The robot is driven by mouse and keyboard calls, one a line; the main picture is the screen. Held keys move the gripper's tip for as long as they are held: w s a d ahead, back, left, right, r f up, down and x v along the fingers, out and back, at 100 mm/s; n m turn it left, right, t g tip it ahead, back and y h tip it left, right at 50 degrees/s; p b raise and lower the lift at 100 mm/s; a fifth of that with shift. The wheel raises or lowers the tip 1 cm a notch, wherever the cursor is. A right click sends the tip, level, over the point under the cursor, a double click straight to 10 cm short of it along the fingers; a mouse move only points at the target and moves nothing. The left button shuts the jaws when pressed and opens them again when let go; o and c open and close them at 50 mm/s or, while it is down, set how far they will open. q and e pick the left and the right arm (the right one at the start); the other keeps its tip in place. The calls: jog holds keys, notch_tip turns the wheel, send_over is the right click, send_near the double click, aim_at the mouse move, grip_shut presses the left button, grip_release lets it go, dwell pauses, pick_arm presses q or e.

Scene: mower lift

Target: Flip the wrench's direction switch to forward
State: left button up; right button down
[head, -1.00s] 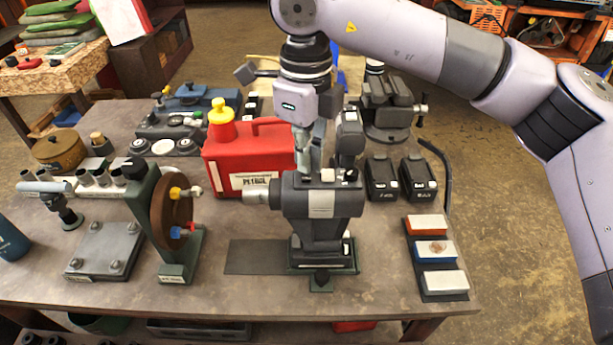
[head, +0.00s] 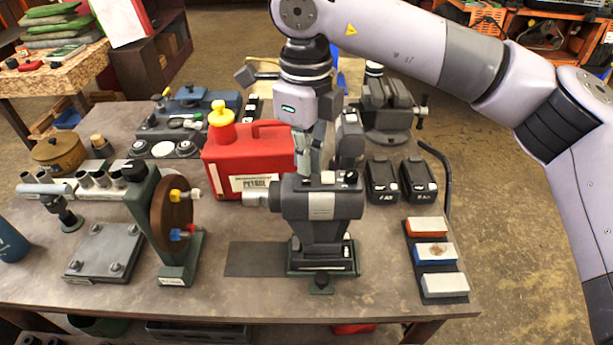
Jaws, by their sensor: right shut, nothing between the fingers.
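A dark grey cordless wrench (head: 335,205) stands upright on its battery in a green-edged holder (head: 320,283), its anvil pointing left. Small light and dark details sit along its top; I cannot clearly tell which is the direction switch or how it is set. My right gripper (head: 313,168) hangs from above, shut and empty. Its fingertips are just behind or at the top edge of the wrench body; I cannot tell whether they touch. My left gripper is not in view.
A red petrol can (head: 245,160) stands behind left of the wrench. Two black batteries (head: 400,181) and a vise (head: 388,105) are behind right. A wheel on a green stand (head: 175,225) is left; sharpening stones (head: 436,262) lie right. Bare tabletop lies in front.

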aim_at(306, 180)
jog(key=shift+f+b, duration=1.1)
jog(key=shift+f, duration=0.15)
dwell(0.5)
jog(key=shift+r+p, duration=2.05)
jog(key=shift+r, duration=1.55)
jog(key=shift+f, duration=0.1)
